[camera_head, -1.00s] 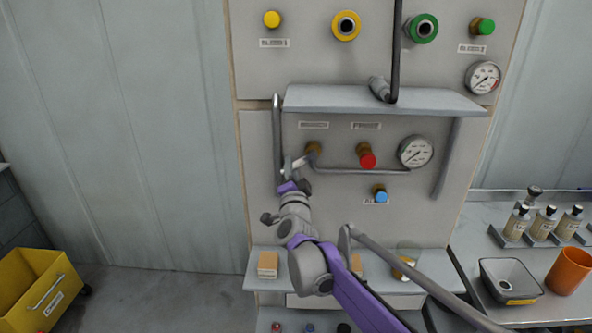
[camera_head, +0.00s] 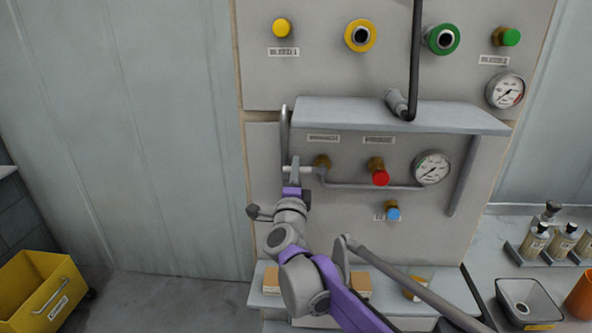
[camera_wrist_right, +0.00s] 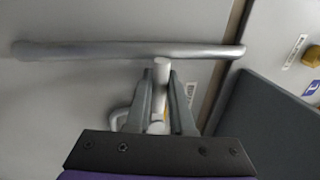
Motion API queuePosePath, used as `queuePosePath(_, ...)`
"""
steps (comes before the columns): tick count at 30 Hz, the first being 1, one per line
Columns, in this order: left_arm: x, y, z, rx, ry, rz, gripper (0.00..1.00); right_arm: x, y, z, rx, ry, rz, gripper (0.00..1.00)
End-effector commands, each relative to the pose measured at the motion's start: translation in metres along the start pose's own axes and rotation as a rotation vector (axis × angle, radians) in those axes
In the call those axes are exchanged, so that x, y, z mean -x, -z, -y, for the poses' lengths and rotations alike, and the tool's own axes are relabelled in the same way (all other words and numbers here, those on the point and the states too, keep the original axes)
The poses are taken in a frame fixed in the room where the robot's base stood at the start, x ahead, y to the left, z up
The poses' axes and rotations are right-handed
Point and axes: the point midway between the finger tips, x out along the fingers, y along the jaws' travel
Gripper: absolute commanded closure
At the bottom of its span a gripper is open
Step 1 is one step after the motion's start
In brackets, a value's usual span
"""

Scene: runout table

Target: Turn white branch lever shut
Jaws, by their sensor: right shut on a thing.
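The white branch lever (camera_head: 306,169) sits on a brass valve (camera_head: 322,161) under the left label of the lower panel. It points left, about level. My right gripper (camera_head: 294,172) is shut on its outer part, just right of the vertical grey pipe. In the right wrist view the white lever (camera_wrist_right: 161,72) stands between the two fingers (camera_wrist_right: 160,105), its end showing past them. The fingers hide part of the lever. My left gripper is not in view.
A vertical grey pipe (camera_head: 284,140) runs close left of the gripper. A grey shelf (camera_head: 400,113) juts out above. A red-knobbed valve (camera_head: 380,177), a gauge (camera_head: 432,168) and a blue knob (camera_head: 393,214) lie to the right. A yellow bin (camera_head: 30,290) stands lower left.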

Motion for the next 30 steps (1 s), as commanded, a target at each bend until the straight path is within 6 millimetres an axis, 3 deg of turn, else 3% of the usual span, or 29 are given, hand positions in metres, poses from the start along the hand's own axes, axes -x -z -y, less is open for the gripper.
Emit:
queuePosePath(11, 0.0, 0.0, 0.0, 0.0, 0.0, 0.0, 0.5, 0.0, 0.0, 0.002, -0.006, 0.001, -0.002, 1.0)
queuePosePath(12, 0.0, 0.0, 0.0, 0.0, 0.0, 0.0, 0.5, 0.0, 0.0, 0.002, -0.005, 0.002, -0.002, 0.74)
queuePosePath(16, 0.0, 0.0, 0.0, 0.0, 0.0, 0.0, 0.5, 0.0, 0.0, 0.001, -0.005, 0.001, -0.002, 0.51)
queuePosePath(25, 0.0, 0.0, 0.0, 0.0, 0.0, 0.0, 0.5, 0.001, 0.0, 0.001, -0.004, 0.001, -0.001, 0.49)
queuePosePath(30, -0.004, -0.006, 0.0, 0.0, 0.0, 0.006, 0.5, 0.018, 0.0, -0.001, -0.005, -0.001, 0.0, 0.49)
